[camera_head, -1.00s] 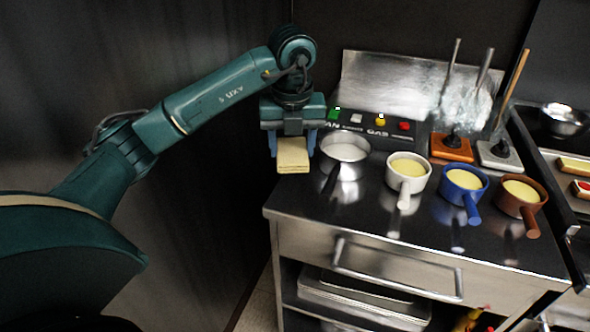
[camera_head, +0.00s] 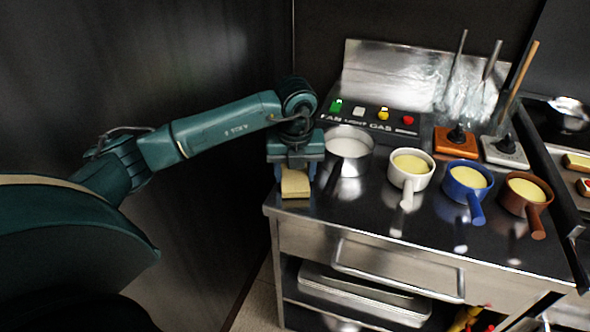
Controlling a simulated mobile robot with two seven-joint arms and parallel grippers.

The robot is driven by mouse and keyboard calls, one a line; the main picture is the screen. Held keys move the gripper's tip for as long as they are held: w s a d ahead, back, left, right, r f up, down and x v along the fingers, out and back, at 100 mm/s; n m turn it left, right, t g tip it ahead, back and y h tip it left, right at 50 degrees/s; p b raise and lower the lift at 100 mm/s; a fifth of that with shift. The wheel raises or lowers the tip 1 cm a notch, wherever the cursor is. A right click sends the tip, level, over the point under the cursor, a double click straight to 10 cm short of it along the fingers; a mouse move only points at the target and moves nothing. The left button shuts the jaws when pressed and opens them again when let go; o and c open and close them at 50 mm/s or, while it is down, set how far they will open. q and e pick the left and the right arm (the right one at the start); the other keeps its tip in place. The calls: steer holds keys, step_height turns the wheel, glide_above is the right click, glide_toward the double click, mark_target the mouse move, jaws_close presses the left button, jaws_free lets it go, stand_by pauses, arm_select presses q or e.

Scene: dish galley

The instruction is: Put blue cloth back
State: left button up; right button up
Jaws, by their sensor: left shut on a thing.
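My left gripper (camera_head: 294,180) is over the front left corner of the steel counter (camera_head: 330,213). It is shut on a pale yellow block-like thing (camera_head: 296,184), whose lower end is at or just above the counter top; I cannot tell if it touches. I see no blue cloth in this view. My right gripper is out of view.
A steel pan (camera_head: 347,150) stands close right of my left gripper. White (camera_head: 409,182), blue (camera_head: 468,190) and brown (camera_head: 526,200) handled cups of yellow contents stand further right. A control panel (camera_head: 371,117) is behind. A dark wall (camera_head: 215,200) bounds the left.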

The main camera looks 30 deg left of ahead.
mark_target(295, 182)
arm_select(q)
steer(key=shift+f, duration=0.1)
steer(key=shift+f, duration=0.15)
steer(key=o, duration=0.9)
steer(key=r, duration=0.4)
steer(key=s+r, duration=0.1)
steer(key=r, duration=0.3)
steer(key=d+r+b, duration=0.1)
steer(key=r, duration=0.3)
steer(key=shift+s+r, duration=0.15)
steer(key=shift+s, duration=0.05)
steer(key=shift+s+d, duration=0.1)
